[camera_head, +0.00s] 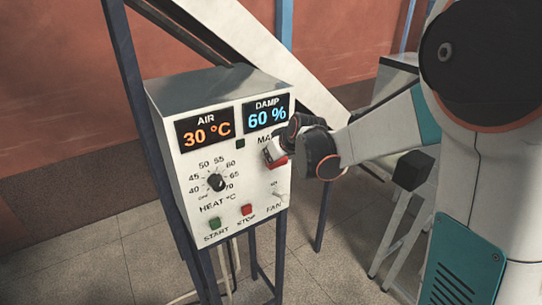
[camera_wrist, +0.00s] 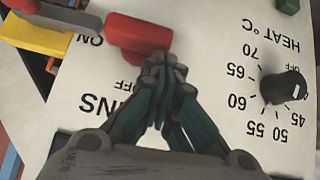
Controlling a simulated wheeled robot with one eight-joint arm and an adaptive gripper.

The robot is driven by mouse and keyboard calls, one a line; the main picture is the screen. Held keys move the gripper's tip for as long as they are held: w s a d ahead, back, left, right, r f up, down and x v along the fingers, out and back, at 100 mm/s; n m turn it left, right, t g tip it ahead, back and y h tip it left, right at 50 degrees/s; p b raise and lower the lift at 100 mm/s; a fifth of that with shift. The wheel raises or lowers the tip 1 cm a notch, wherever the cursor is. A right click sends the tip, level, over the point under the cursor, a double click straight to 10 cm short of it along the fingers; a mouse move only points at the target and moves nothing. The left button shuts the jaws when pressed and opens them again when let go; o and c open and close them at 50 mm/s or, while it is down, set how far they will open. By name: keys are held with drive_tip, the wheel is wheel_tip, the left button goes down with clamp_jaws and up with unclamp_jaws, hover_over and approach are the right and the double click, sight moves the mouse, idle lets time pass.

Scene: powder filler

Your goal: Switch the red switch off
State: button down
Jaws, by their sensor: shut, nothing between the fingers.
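The red switch (camera_head: 275,155) is on the right side of the control box's front (camera_head: 185,165), below the displays and partly hidden by my gripper. My gripper (camera_head: 288,146) is shut and empty. Its fingertips (camera_wrist: 165,62) are at the handle's lower right end in the wrist view. I cannot tell whether they touch it.
The black heat knob (camera_head: 215,182) is left of the switch. A green start button (camera_head: 214,223), a red stop button (camera_head: 246,210) and a fan toggle (camera_head: 277,196) are below. A pale sloping chute (camera_head: 265,55) passes behind the box.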

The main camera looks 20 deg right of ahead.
drive_tip(key=shift+s+a+f+n+h+b, duration=0.1)
drive_tip(key=shift+a+f+n+h+b, duration=0.2)
drive_tip(key=shift+h+b, duration=0.3)
drive_tip(key=h+b, duration=0.1)
drive_tip(key=a+f+n+t+h+b, duration=0.1)
drive_tip(key=b, duration=0.1)
drive_tip(key=shift+s+a+f+b, duration=0.15)
drive_tip(key=shift+s+f+b, duration=0.05)
drive_tip(key=shift+f+b, duration=0.1)
wheel_tip(320, 180, down, 6)
drive_tip(key=n+t+h+b, duration=0.3)
drive_tip(key=b, duration=0.5)
drive_tip(key=n+t+h+b, duration=0.2)
drive_tip(key=n+h+b, duration=0.1)
drive_tip(key=b, duration=0.4)
drive_tip(key=shift+a+r+t+h+b, duration=0.1)
drive_tip(key=shift+a+t+h+b, duration=0.05)
drive_tip(key=shift+t+h+b, duration=0.25)
drive_tip(key=shift+b, duration=0.35)
